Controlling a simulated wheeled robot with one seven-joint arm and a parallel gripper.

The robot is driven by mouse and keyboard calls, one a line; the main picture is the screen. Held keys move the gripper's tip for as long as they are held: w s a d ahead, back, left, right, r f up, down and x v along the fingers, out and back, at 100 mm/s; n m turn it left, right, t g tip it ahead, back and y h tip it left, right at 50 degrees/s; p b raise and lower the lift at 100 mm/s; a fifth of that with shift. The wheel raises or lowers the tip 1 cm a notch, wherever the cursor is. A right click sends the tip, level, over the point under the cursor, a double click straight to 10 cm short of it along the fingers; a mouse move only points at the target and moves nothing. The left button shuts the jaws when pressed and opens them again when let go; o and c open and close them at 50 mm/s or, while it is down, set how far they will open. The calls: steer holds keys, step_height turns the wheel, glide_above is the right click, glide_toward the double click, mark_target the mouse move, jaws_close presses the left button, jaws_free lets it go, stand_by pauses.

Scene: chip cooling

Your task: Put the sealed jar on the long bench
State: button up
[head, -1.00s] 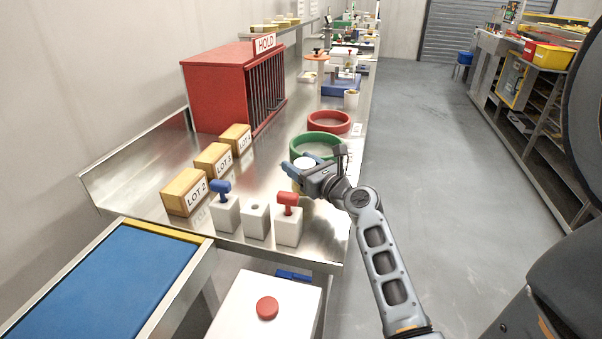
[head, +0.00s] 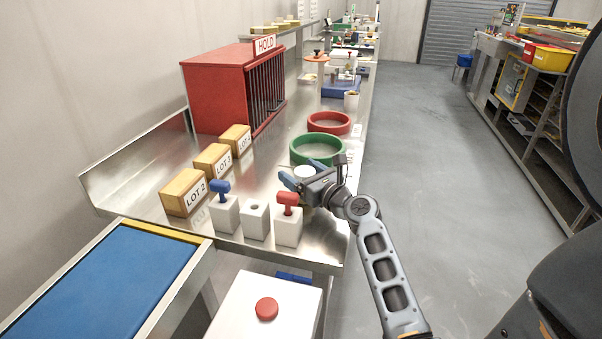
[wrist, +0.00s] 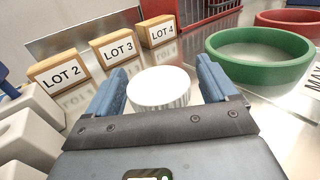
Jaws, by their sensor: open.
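A jar with a round white lid (wrist: 160,87) stands on the long metal bench (head: 140,205). In the wrist view it lies between the two blue fingers of my gripper (wrist: 160,92), which are open with a gap on each side of the lid. In the head view my gripper (head: 301,180) is low over the bench's right edge, and the white lid (head: 304,171) shows just beyond it. The jar's lower body is mostly hidden by my gripper, so I cannot tell whether the fingers touch it.
A green ring (head: 317,149) and a red ring (head: 329,122) lie beyond the jar. White blocks with a red handle (head: 288,204) and a blue handle (head: 220,193) stand left of my gripper. Wooden LOT blocks (head: 184,192) and a red HOLD cage (head: 220,90) are further left.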

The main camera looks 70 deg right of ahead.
steer(key=shift+r, duration=0.3)
steer(key=b+v, duration=0.1)
steer(key=v, duration=1.1)
steer(key=shift+f, duration=0.1)
